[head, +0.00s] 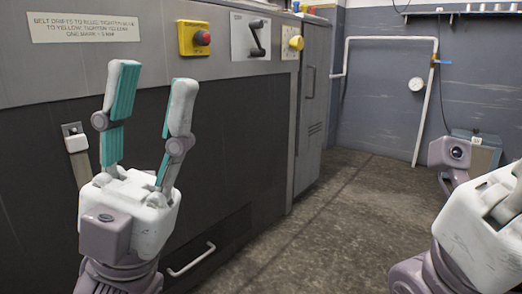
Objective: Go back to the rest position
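My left gripper (150,105) stands upright at the left of the head view, in front of the dark machine front. Its two fingers with teal inner pads point up and are spread apart, with nothing between them. My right gripper (495,215) shows only in part at the right edge; its white body is in view and its fingers are cut off by the frame. No pan is in view.
A large grey machine (240,140) fills the left and middle, with a yellow box with a red button (201,38), a lever plate (250,36) and a low handle (191,259). Bare concrete floor (325,225) lies to its right. A blue-grey wall (390,90) with a white pipe stands behind.

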